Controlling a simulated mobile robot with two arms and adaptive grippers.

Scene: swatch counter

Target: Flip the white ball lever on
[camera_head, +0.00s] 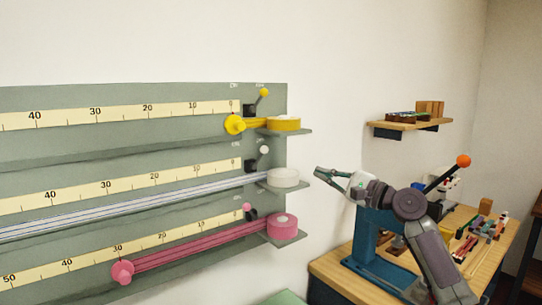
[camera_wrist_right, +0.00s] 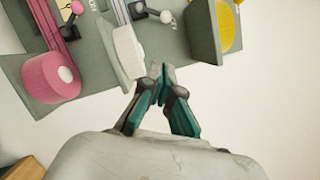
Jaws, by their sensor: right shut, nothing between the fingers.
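The white ball lever (camera_head: 264,151) stands on a dark base on the grey-green wall panel (camera_head: 262,97), just above the white spool (camera_head: 284,178). It also shows in the right wrist view (camera_wrist_right: 165,16), past the white spool (camera_wrist_right: 128,52). My right gripper (camera_head: 318,172) is right of the panel edge, apart from the lever, with its fingers pointing left. In the right wrist view its fingertips (camera_wrist_right: 159,72) are together, empty, beside the white spool. My left gripper is not in view.
A yellow ball lever (camera_head: 264,92) is above and a pink ball lever (camera_head: 246,207) below. Yellow (camera_head: 284,124) and pink (camera_head: 283,227) spools jut out on small shelves. A workbench (camera_head: 330,270) with a blue press (camera_head: 372,235) stands at right, under a wooden wall shelf (camera_head: 410,124).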

